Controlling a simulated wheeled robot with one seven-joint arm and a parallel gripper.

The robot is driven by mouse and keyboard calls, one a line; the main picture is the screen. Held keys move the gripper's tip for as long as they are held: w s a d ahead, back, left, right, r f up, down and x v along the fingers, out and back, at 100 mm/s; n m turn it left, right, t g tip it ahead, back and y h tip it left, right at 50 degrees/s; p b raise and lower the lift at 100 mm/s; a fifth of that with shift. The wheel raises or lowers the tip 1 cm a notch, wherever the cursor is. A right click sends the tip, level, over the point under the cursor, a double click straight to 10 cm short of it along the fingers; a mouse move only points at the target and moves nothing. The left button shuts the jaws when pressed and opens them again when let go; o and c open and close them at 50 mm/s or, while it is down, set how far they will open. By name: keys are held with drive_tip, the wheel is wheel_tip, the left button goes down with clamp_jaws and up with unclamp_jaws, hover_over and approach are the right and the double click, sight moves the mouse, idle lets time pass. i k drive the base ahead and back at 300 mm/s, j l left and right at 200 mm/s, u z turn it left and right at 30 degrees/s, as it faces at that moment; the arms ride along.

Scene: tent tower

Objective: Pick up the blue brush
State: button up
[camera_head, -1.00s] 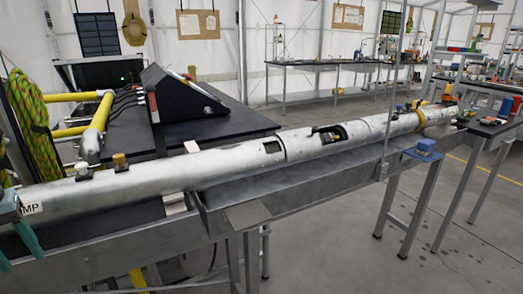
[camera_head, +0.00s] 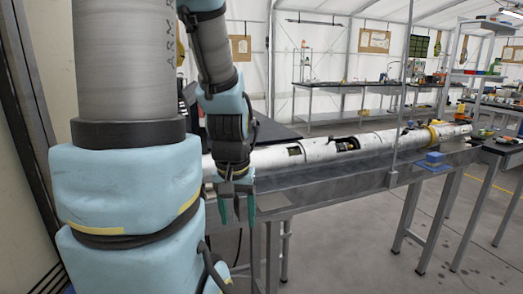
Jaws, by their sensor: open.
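A small blue object (camera_head: 434,159), which may be the blue brush, sits at the near edge of the metal bench, toward its right end. It is too small to make out bristles or a handle. My gripper (camera_head: 237,207) hangs at the left, pointing down, in front of the bench's near side. Its teal fingers are apart with nothing between them. It is far to the left of the blue object and not touching it.
A long silvery tube (camera_head: 380,139) with cut-out openings lies along the metal bench (camera_head: 330,188). A thin upright pole (camera_head: 402,100) stands just left of the blue object. A dark table (camera_head: 505,145) stands at the right. The floor (camera_head: 350,262) in front is clear.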

sight(433, 159)
drive_tip(key=l+u, duration=0.15)
drive_tip(key=u, duration=0.2)
drive_tip(key=l+u, duration=0.15)
drive_tip(key=u, duration=0.25)
drive_tip(key=l+u, duration=0.15)
drive_tip(key=u, duration=0.2)
drive_tip(key=k+l+u, duration=0.2)
drive_tip(key=l, duration=0.25)
drive_tip(key=l+u, duration=0.25)
drive_tip(key=l, duration=0.2)
drive_tip(key=k+l+u, duration=0.2)
drive_tip(key=l, duration=0.2)
drive_tip(key=k+l+u, duration=0.2)
drive_tip(key=l, duration=0.2)
drive_tip(key=k+l, duration=0.45)
drive_tip(key=l, duration=0.2)
drive_tip(key=k+l+u, duration=0.1)
drive_tip(key=k+l, duration=0.3)
drive_tip(key=l, duration=0.25)
drive_tip(key=k+l, duration=0.5)
drive_tip(key=k+l+u, duration=0.1)
drive_tip(key=k+l, duration=0.35)
drive_tip(key=l, duration=0.3)
